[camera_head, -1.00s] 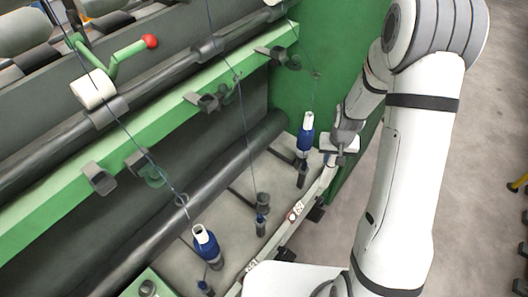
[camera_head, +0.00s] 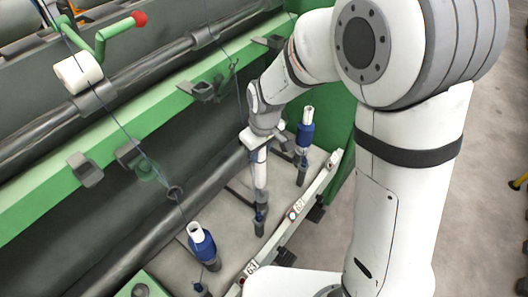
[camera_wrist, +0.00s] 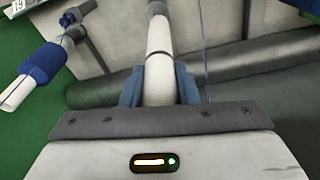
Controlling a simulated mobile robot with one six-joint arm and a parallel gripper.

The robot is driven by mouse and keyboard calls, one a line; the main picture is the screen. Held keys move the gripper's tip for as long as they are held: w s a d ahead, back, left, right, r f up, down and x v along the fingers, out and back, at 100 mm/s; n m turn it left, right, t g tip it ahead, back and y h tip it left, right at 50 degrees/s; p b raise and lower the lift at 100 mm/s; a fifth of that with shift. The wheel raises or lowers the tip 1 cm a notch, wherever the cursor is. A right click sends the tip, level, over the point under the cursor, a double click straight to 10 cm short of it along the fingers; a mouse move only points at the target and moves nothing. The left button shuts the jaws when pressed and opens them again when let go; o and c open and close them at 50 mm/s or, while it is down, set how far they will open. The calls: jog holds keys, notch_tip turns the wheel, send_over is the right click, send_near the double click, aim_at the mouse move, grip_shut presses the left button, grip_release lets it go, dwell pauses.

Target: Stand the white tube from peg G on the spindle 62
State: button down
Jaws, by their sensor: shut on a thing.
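My gripper (camera_head: 258,146) is shut on the white tube (camera_head: 261,172), near its upper end. The tube is about upright over the middle spindle (camera_head: 260,216), beside the tag that reads 62 (camera_head: 297,204). Its lower end meets the dark spindle in the picture; I cannot tell whether it is seated or just above. In the wrist view the white tube (camera_wrist: 159,62) lies between the two blue-grey fingers, with a grey part at its far end. Peg G is not recognisable here.
Blue-wound tubes stand on the neighbouring spindles, at right (camera_head: 305,135) and at left (camera_head: 202,244). The right one is close to my gripper. A thin thread runs down near the tube. A green rail (camera_head: 150,130) and dark rollers lie behind.

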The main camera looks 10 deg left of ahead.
aim_at(261, 166)
jog(key=shift+f+b, duration=2.5)
jog(key=shift+f, duration=0.9)
jog(key=shift+d+f+b, duration=0.1)
jog(key=shift+f+b, duration=0.2)
jog(key=shift+b, duration=0.05)
jog(key=c, duration=1)
grip_release()
jog(key=shift+c, duration=0.2)
jog(key=shift+r, duration=0.15)
notch_tip(261, 166, up, 8)
jog(key=shift+s+d+f, duration=0.25)
jog(key=shift+d, duration=0.1)
